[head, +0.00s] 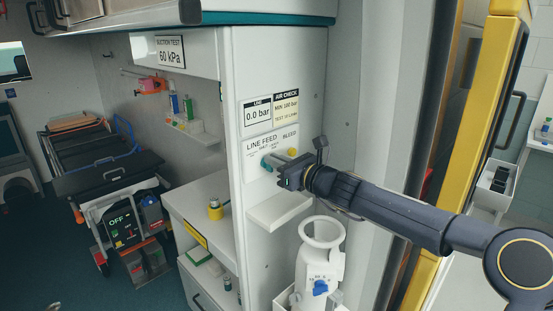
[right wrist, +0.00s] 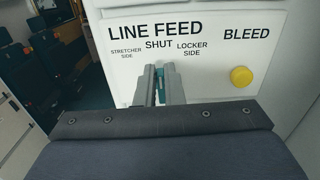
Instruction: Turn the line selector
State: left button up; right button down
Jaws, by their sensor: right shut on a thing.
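The line selector is a teal handle (right wrist: 160,84) on the white LINE FEED panel (right wrist: 215,75). In the right wrist view it stands under the word SHUT, between the STRETCHER SIDE and LOCKER SIDE labels. My right gripper (right wrist: 160,88) is shut on it, one grey finger on each side. In the head view my right gripper (head: 275,164) reaches the panel from the right and hides most of the selector. My left gripper is not in view.
The yellow BLEED knob (right wrist: 241,76) sits right of the selector. A gauge label (head: 257,113) above reads 0.0 bar. A small white shelf (head: 279,209) juts out below my gripper, with a white suction unit (head: 320,262) lower right. A stretcher (head: 100,165) stands left.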

jog(key=n+b, duration=0.4)
jog(key=shift+s+a+f+n, duration=0.15)
jog(key=shift+s+a+n, duration=0.05)
jog(key=shift+n, duration=0.1)
jog(key=n+b, duration=0.2)
jog(key=n, duration=0.1)
jog(key=shift+s+a, duration=0.1)
jog(key=shift+s, duration=0.05)
jog(key=shift+n, duration=0.5)
jog(key=shift+b, duration=0.3)
jog(key=c, duration=1.6)
grip_release()
jog(key=shift+o, duration=0.3)
jog(key=b+v, duration=0.2)
jog(key=v, duration=0.6)
jog(key=shift+b, duration=0.35)
